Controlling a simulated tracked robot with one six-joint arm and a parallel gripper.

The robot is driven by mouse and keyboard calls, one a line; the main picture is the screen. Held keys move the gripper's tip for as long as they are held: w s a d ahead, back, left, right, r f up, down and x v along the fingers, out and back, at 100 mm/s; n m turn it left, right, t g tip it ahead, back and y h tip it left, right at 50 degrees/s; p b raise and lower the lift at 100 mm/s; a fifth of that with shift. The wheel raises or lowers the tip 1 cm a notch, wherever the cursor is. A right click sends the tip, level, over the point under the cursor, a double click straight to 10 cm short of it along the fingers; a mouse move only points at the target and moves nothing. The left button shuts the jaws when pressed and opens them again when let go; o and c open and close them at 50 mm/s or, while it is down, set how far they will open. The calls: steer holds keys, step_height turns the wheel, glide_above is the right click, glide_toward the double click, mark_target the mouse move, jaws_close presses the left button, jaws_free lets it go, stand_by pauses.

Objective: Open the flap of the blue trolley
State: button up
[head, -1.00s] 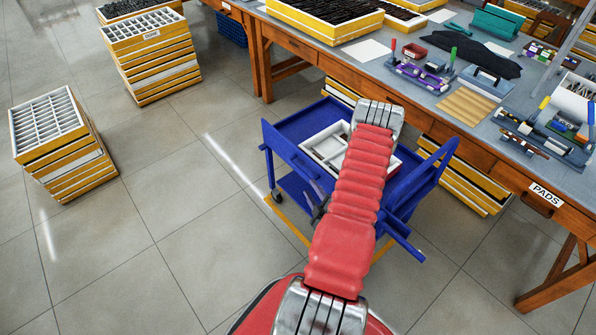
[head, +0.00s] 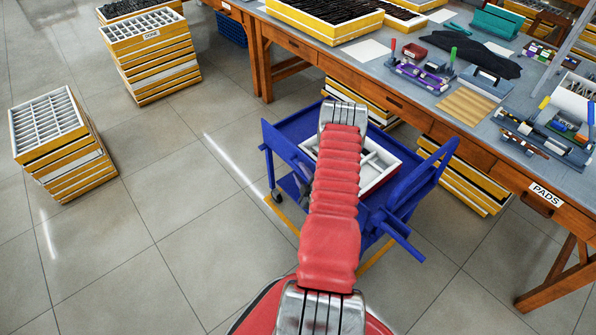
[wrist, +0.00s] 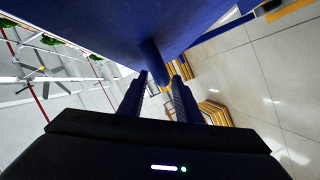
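The blue trolley (head: 280,190) stands on the floor in front of the workbench, with a white compartment tray (head: 378,178) on its top. An upright blue panel (head: 287,148), seemingly the flap, shows on its left side. My red arm covers the middle of the trolley in the head view and mostly hides my gripper. In the wrist view a large blue panel (wrist: 110,25) fills the top, with a blue rod-like handle (wrist: 154,64) sticking out. My gripper (wrist: 160,84) has its fingers apart, with the handle's end at the gap between the tips; I cannot tell whether they touch.
The workbench (head: 400,105) with trays and tools runs along the back right. Stacked yellow trays stand at left (head: 62,145), at the back left (head: 152,55) and under the bench (head: 465,185). The tiled floor left of the trolley is clear.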

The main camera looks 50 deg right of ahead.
steer(key=shift+x, duration=1.2)
steer(key=shift+c, duration=0.4)
jaws_close()
steer(key=shift+f, duration=0.1)
steer(key=shift+s+a, duration=0.1)
steer(key=shift+a, duration=0.15)
steer(key=shift+d, duration=0.15)
